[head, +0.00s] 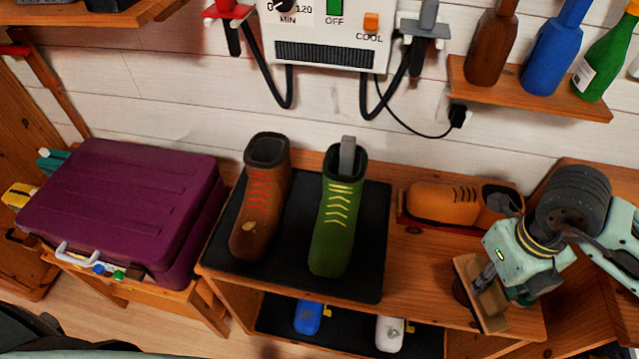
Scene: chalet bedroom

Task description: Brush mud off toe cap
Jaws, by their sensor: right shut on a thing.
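A brown boot (262,195) with red laces stands upright on a black mat (230,257) on the wooden bench. A small tan patch of mud (248,227) shows on its toe cap. A green boot (337,220) with yellow laces stands to its right, with a grey piece in its opening. My right gripper (486,284) is at the bench's right end, shut on a wooden block that looks like a brush (492,308). Its bristles cannot be made out. It is well right of the brown boot. My left gripper is not in view.
An orange shoe (445,196) lies behind on a red-edged base. A purple suitcase (130,200) sits left. A dryer unit (325,30) with hoses hangs above. Bottles stand on a shelf (540,95) at upper right. The bench top (425,265) between mat and gripper is clear.

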